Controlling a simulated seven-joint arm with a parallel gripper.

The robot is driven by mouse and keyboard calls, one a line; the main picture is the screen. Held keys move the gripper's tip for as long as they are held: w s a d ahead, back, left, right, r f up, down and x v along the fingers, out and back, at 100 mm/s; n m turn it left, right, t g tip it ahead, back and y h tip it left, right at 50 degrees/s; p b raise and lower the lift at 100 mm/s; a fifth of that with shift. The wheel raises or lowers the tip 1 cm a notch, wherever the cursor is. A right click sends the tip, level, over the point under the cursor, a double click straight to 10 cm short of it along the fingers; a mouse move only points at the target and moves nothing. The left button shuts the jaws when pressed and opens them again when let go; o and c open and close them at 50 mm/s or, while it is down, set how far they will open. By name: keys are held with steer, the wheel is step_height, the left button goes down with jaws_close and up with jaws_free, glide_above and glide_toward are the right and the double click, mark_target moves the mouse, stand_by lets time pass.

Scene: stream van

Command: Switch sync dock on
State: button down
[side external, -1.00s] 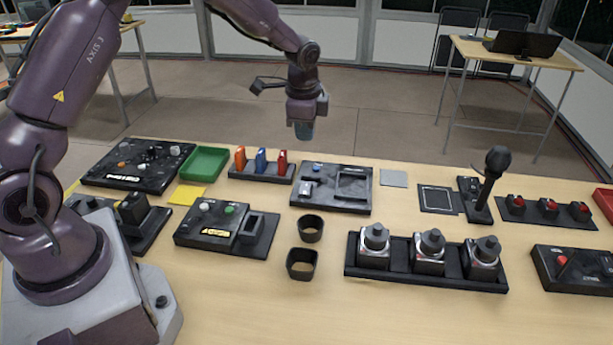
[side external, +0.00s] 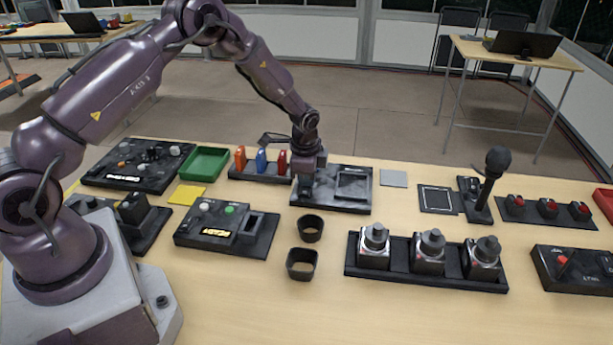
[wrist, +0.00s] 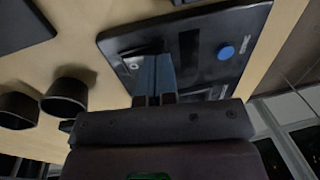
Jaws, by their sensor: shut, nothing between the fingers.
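A black panel (side external: 353,203) with a raised square frame at its right lies on the table; I take it for the sync dock, but its lettering is too small to read. In the wrist view the panel (wrist: 117,47) shows a round blue button (wrist: 226,52) and a dark slot. My gripper (side external: 305,196) is shut and empty, pointing down at the panel's left part. In the wrist view its fingertips (wrist: 155,60) are together low over the panel; I cannot tell if they touch.
A rack with orange, blue and red pieces (side external: 262,163) stands close left of my gripper. Two black cups (side external: 303,264) stand in front. A tray with metal blocks (side external: 428,279) is front right. A grey square (side external: 394,178) lies right of the panel.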

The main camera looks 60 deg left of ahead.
steer(key=shift+f, duration=0.3)
steer(key=shift+r, duration=0.1)
steer(key=shift+s+d+r, duration=0.25)
steer(key=shift+s+d, duration=0.25)
stand_by(0.4)
step_height(320, 180, up, 14)
steer(key=w+a, duration=0.1)
steer(key=shift+w+a, duration=0.2)
